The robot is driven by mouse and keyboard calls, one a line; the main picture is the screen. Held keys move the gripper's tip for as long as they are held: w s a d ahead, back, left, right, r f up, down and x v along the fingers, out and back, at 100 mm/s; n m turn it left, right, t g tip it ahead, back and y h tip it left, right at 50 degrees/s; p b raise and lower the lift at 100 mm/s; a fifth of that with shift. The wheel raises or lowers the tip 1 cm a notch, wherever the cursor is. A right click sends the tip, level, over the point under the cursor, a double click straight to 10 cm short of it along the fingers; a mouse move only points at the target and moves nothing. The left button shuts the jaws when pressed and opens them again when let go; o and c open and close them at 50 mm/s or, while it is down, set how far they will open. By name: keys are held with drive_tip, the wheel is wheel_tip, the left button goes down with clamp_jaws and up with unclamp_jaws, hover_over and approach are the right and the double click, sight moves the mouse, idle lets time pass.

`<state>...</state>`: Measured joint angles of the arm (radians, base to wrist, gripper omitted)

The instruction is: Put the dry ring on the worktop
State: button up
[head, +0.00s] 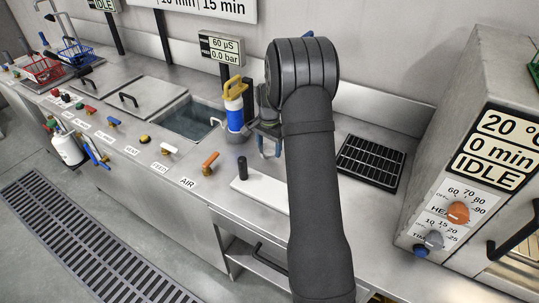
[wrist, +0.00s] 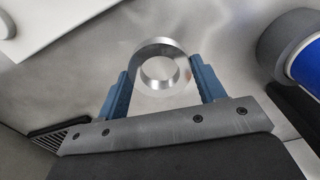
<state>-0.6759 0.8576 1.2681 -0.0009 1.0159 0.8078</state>
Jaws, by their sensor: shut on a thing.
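My gripper (head: 269,146) is low over the steel worktop (head: 347,122), just right of the blue and white canister. In the wrist view my gripper (wrist: 159,67) has its two blue fingers shut on a shiny metal ring (wrist: 160,46), one on each side. The ring's round hole faces the camera, with the grey worktop (wrist: 100,60) seen beyond it. I cannot tell whether the ring touches the worktop. In the head view the ring is not clearly made out behind my arm and fingers.
A canister (head: 235,108) with a yellow handle stands close left of my gripper. A white board (head: 265,192) with a black knob (head: 242,167) lies in front. A black slatted rack (head: 370,163) is to the right. An open water tank (head: 190,120) is further left.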

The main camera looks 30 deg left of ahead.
sight(269, 161)
drive_tip(key=shift+f, duration=2)
drive_tip(key=o, duration=1.2)
drive_tip(key=shift+f, duration=0.15)
wheel_tip(269, 161, up, 12)
drive_tip(key=shift+r, duration=0.15)
wheel_tip(269, 161, down, 12)
drive_tip(key=shift+f, duration=0.1)
drive_tip(key=shift+r, duration=1.9)
